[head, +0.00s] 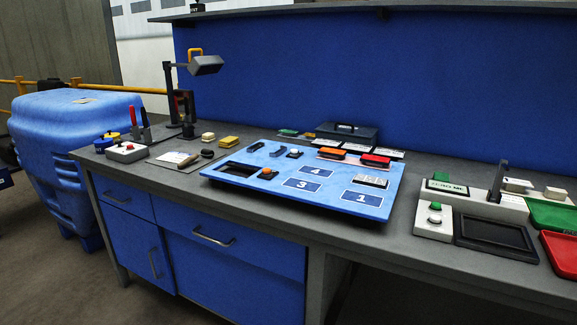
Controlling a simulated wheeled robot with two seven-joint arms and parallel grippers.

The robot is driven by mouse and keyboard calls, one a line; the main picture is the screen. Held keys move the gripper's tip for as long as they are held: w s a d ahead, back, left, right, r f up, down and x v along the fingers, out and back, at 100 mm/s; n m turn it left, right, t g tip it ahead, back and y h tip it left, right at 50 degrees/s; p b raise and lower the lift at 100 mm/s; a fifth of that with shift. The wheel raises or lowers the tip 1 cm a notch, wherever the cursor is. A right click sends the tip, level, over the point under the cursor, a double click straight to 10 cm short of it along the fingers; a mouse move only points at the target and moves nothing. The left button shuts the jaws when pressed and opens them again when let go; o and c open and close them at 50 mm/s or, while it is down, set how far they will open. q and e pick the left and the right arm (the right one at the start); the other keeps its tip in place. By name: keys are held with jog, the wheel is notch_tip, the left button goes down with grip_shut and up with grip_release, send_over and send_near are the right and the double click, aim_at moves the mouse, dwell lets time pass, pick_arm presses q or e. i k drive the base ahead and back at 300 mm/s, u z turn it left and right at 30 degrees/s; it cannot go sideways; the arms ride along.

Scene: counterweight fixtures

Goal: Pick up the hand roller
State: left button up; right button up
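I cannot tell for sure which item is the hand roller, as the small tools are too small to make out. A dark, handle-like item (278,151) lies on the upper left of the blue board (330,203). Beside it is a dark piece with an orange top (293,153). A short black item (256,147) lies further left, and an orange-topped knob (267,173) sits by the board's dark slot. Left of the board, a tool with a brown handle (188,160) lies on a pale pad. Neither of my grippers is in view.
The grey workbench (400,225) runs across the view. A lamp (206,65) stands at the back left. A control box (126,152) sits at the left end. A black tray (495,235), green tray (553,214) and red tray (561,250) are at the right.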

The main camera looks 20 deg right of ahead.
aim_at(207, 153)
jog(key=u, duration=0.55)
jog(key=k, duration=0.65)
jog(key=u, duration=0.95)
jog(key=i, duration=1.65)
jog(key=z, duration=0.4)
jog(key=i, duration=1.5)
jog(key=z, duration=1.2)
